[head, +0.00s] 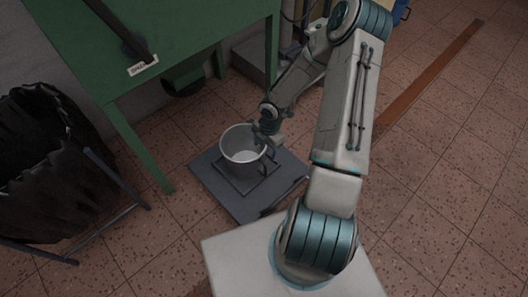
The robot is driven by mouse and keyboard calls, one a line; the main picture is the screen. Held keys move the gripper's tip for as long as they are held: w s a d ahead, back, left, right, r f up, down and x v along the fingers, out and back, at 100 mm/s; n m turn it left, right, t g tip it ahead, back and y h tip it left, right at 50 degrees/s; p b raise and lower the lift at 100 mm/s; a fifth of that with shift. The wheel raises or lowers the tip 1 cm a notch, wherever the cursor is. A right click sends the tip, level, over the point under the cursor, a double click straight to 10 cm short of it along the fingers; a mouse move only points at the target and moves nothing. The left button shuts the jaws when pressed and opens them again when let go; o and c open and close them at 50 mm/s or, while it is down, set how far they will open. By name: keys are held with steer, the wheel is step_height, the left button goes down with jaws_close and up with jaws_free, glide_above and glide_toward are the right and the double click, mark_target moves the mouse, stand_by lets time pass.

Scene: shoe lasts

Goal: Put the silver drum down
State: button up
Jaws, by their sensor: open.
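The silver drum (240,156) is an open-topped, grey metal vessel in the head view. It stands upright on a dark square plate (225,198) low on the floor, and its inside looks empty. My gripper (268,143) is at the drum's right rim, pointing down. It is open. The fingertips are small and partly merged with the drum's edge, so I cannot tell whether they touch it.
A green table (150,45) with a dark bar and a small label stands at the back left. A black bag in a metal frame (45,160) is at the left.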

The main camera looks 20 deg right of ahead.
steer(key=s+d+r+m+h, duration=0.15)
steer(key=r+m, duration=0.35)
steer(key=r, duration=0.6)
steer(key=s+r+m+h, duration=0.3)
steer(key=r+m, duration=0.3)
steer(key=r, duration=0.5)
steer(key=s+a+r+m+y, duration=0.1)
steer(key=s+a+r+m, duration=0.2)
steer(key=s+r+m, duration=0.2)
steer(key=s+a+r+m+t+y, duration=0.1)
steer(key=s+a+r+m+y, duration=0.1)
steer(key=s+a+r+m, duration=0.2)
step_height(320, 180, up, 5)
steer(key=s+m, duration=0.2)
steer(key=shift+s+a+f+t+p, duration=0.15)
steer(key=shift+s+a+t+p, duration=0.15)
steer(key=shift+p, duration=0.05)
